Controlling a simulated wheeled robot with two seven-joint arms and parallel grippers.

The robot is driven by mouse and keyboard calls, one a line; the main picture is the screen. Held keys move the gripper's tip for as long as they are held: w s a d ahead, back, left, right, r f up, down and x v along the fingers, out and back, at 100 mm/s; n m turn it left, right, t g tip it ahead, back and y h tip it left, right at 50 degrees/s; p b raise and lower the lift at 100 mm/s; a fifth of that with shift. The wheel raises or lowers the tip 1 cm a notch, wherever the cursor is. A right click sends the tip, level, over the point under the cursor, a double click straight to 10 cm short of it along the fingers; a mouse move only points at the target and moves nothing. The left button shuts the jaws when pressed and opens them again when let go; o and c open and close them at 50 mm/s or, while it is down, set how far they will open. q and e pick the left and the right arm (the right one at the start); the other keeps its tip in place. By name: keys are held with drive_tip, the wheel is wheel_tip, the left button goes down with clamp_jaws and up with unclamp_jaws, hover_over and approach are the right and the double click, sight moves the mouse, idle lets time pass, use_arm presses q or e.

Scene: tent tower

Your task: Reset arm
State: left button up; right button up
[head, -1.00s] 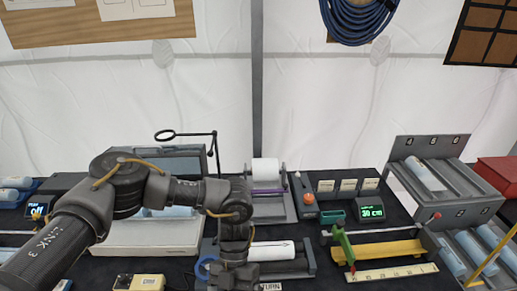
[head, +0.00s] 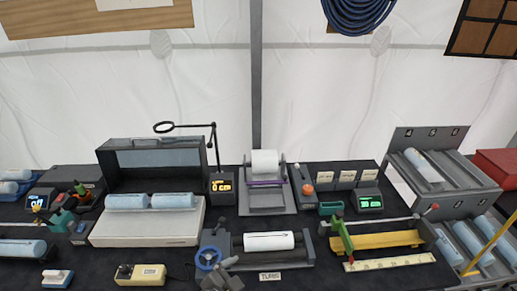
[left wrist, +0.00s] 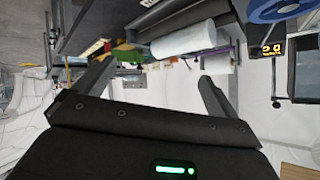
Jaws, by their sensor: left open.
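My left gripper (left wrist: 157,72) shows in the left wrist view with its two fingers wide apart and nothing between them. Beyond the fingers are a white cylinder (left wrist: 184,40) and part of a blue handwheel (left wrist: 275,8). The left arm no longer crosses the head view. A grey jointed piece (head: 222,277) shows at the bottom of the head view beside the blue handwheel (head: 208,257); I cannot tell whether it is mine. My right gripper is in neither view.
The dark bench holds a roller stand with a pale cylinder (head: 268,241), a light box with two blue rolls (head: 175,201), a magnifier arm (head: 214,145), a yellow trough (head: 385,241) and a slotted rack (head: 445,180). A white tent wall (head: 330,110) stands behind.

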use_arm(q)
drive_tip(key=s+a+f+n+g+y, duration=0.3)
drive_tip(key=s+a+f+n, duration=0.1)
drive_tip(key=s+a, duration=0.5)
drive_tip(key=s+a+f+n+g+y, duration=0.2)
drive_tip(key=s+a+f+n+y, duration=0.3)
drive_tip(key=a, duration=0.7)
wheel_tip(320, 180, down, 32)
drive_tip(key=s+g+h+b, duration=0.1)
drive_tip(key=s+g+b, duration=0.15)
drive_tip(key=b, duration=0.45)
drive_tip(key=s+a+f+b, duration=0.1)
drive_tip(key=s+f+b, duration=0.1)
drive_tip(key=s+f, duration=0.6)
drive_tip(key=s+a+f+b, duration=0.2)
drive_tip(key=s+f, duration=0.6)
drive_tip(key=f, duration=0.6)
drive_tip(key=shift+s+b, duration=0.35)
drive_tip(key=shift+b, duration=0.3)
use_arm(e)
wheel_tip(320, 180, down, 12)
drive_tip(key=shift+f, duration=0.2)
use_arm(q)
drive_tip(key=shift+g, duration=0.25)
drive_tip(key=shift+c, duration=0.5)
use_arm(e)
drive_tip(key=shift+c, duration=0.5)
